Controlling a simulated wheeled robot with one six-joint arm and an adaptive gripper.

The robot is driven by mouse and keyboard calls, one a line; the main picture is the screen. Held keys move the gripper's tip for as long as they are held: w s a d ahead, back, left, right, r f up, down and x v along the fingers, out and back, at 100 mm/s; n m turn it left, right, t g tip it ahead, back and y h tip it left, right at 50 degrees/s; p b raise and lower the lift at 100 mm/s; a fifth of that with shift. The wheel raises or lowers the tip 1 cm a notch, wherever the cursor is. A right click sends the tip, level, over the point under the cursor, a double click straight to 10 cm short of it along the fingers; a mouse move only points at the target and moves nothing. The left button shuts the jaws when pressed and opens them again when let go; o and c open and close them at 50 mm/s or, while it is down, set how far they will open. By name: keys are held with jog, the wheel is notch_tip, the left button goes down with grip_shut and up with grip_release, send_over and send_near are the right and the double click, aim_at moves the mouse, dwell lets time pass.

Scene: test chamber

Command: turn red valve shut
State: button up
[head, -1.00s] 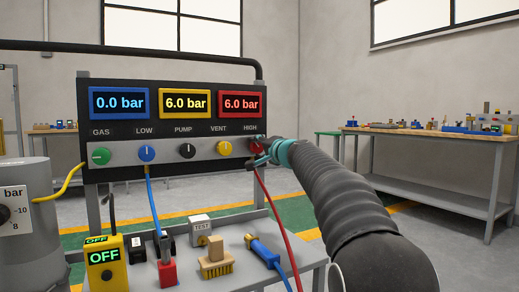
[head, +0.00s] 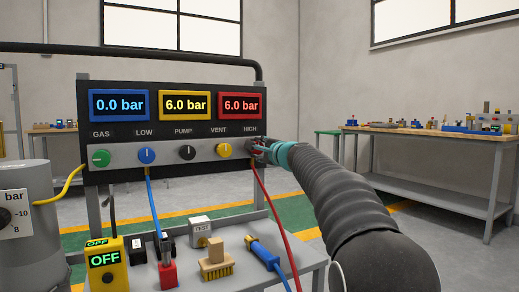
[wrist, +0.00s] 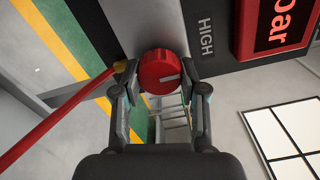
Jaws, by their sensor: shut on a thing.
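The red valve knob (wrist: 163,72) sits under the HIGH label at the right end of the panel (head: 175,171). My gripper (wrist: 160,76) is shut on it, with one finger on each side of the knob. A pale mark on the knob face points roughly toward the red display in the wrist view. In the head view my gripper (head: 258,149) covers most of the knob. The red display (head: 240,105) above reads 6.0 bar. The yellow display (head: 185,104) reads 6.0 bar and the blue display (head: 119,105) 0.0 bar.
The yellow VENT knob (head: 224,150) is close to the left of my gripper. A red hose (head: 275,215) hangs below it.

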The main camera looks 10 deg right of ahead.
jog(key=shift+f, duration=0.1)
dwell(0.4)
jog(key=o, duration=1.1)
jog(key=shift+o, duration=0.2)
jog(key=v, duration=1.2)
jog(key=s+a+f+n+g+p, duration=0.25)
jog(key=s+a+f+n, duration=0.25)
jog(key=s, duration=0.5)
jog(key=s+a+f+n+g+p, duration=0.2)
jog(key=s+a+f+n+g, duration=0.25)
jog(key=s, duration=0.45)
jog(key=s+d+f+n+g+h+p, duration=0.1)
jog(key=s+f+n, duration=0.3)
jog(key=s+f, duration=0.4)
jog(key=s+d+f+n+g+h+p, duration=0.2)
jog(key=s+f, duration=0.6)
jog(key=s, duration=0.6)
jog(key=d+n+g+h, duration=0.1)
jog(key=d+n+h, duration=0.1)
jog(key=shift+d+f+g+h, duration=0.2)
jog(key=shift+d+g+h, duration=0.05)
jog(key=shift+g+h, duration=0.05)
